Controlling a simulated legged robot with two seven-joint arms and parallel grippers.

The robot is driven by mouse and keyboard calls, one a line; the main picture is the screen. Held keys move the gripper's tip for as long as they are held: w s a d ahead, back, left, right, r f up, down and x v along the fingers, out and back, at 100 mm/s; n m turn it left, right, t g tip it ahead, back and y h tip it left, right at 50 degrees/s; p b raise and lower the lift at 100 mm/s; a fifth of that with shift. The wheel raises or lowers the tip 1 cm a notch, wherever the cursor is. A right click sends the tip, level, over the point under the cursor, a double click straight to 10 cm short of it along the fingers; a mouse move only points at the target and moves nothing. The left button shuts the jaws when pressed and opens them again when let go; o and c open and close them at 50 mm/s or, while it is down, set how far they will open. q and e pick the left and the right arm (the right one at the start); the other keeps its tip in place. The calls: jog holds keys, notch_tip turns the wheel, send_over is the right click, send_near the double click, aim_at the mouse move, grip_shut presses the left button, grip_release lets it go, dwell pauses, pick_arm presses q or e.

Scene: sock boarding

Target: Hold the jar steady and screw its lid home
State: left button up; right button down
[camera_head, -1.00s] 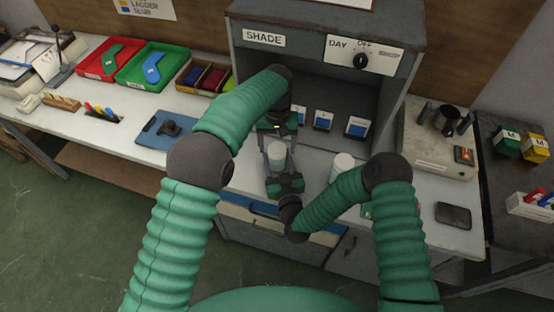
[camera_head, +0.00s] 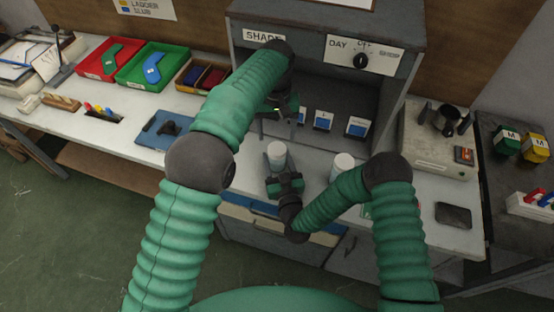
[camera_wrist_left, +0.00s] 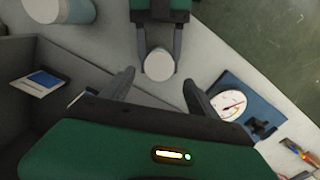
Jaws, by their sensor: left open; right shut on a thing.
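A white jar (camera_head: 277,158) stands on the bench in front of the shade box. My right gripper (camera_head: 279,174) is shut on its lower part from the near side. In the left wrist view the jar's pale round top (camera_wrist_left: 159,64) sits between the right gripper's fingers. I cannot tell there how tightly the lid is seated. My left gripper (camera_head: 277,134) is open and empty above the jar. Its two fingers (camera_wrist_left: 161,88) are spread apart in the left wrist view, clear of the jar.
A second white jar (camera_head: 343,164) stands to the right, also in the left wrist view (camera_wrist_left: 60,10). The shade box (camera_head: 390,90) rises behind, holding several blue-marked cards. A blue mat (camera_head: 152,138) with a black object lies to the left. A hotplate-like unit (camera_head: 430,150) stands right.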

aim_at(277, 148)
pick_arm(q)
jog(key=shift+d+r+n, duration=0.1)
jog(key=shift+r+n, duration=0.3)
jog(key=shift+r, duration=0.55)
jog(key=shift+f, duration=0.1)
notch_tip(277, 148, down, 8)
jog(key=shift+c, duration=0.3)
jog(key=c, duration=1.4)
jog(key=o, duration=1.6)
